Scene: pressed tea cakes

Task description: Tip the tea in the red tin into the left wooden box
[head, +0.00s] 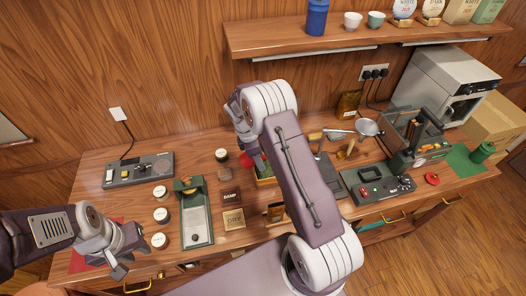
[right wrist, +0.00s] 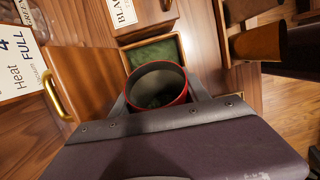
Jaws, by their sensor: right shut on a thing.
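The red tin (right wrist: 184,97) is between the fingers of my right gripper (right wrist: 160,98) in the right wrist view. Its open mouth faces the camera, and dark leafy tea (right wrist: 160,101) shows inside. In the head view a little of the red tin (head: 246,160) shows beside my right arm, which hides most of that gripper. A wooden box (right wrist: 182,50) with green inside lies just beyond the tin. In the head view its rim (head: 266,182) shows partly behind my arm. I cannot tell whether this is the left box. My left gripper (head: 128,254) is open and empty at the lower left.
A green-and-grey tray (head: 197,222), round white-lidded jars (head: 161,215) and DAMP (head: 231,196) and DRY (head: 234,219) blocks stand left of my right arm. A black control panel (head: 378,188) and a rack (head: 415,135) crowd the right. A shelf (head: 330,38) hangs above.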

